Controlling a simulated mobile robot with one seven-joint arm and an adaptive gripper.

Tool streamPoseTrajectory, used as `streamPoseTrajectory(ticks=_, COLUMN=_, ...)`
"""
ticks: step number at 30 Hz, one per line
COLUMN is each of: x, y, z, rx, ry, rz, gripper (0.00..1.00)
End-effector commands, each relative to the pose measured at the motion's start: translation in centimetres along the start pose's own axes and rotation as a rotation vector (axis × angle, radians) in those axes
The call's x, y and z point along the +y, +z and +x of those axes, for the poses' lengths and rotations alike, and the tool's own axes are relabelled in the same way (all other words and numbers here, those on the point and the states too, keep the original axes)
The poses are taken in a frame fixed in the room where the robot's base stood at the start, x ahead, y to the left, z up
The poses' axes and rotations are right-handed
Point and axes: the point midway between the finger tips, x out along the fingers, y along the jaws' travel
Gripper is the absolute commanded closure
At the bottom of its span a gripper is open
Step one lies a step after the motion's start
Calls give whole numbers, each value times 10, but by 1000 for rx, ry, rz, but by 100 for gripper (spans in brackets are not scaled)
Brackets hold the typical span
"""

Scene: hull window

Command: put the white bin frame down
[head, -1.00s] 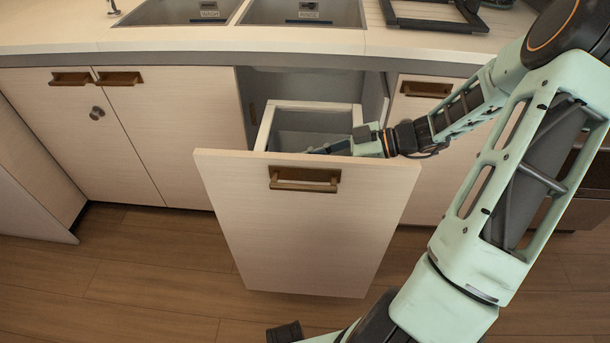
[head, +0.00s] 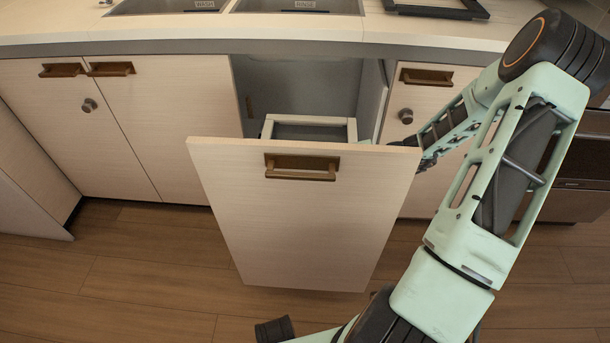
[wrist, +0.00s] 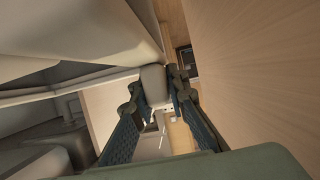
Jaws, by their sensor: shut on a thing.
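The white bin frame (head: 310,119) shows in the head view as a pale rectangular rim inside the open cabinet, behind the pulled-out front panel (head: 300,215). Its lower part is hidden by that panel. My gripper is hidden behind the panel in the head view. In the wrist view my gripper (wrist: 154,92) has its two dark fingers on either side of a pale grey block (wrist: 153,80), which looks like part of the bin frame. Whether the frame rests on anything below cannot be seen.
The panel with its brown handle (head: 301,166) stands close beside my forearm. Closed cabinet doors (head: 150,135) flank the opening. The counter (head: 200,32) with sinks runs above. The wooden floor (head: 140,270) in front is clear.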

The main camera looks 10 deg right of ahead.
Motion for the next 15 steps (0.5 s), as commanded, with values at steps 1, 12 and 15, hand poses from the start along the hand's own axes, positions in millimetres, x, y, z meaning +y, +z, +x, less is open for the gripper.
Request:
streamPoseTrajectory(ticks=1, x=0, y=3, z=1, rx=0, ry=0, rz=-1, gripper=100)
streamPoseTrajectory(ticks=12, x=0, y=10, z=4, rx=0, ry=0, rz=-1, gripper=100)
streamPoseTrajectory(ticks=15, x=0, y=10, z=4, rx=0, ry=0, rz=-1, gripper=100)
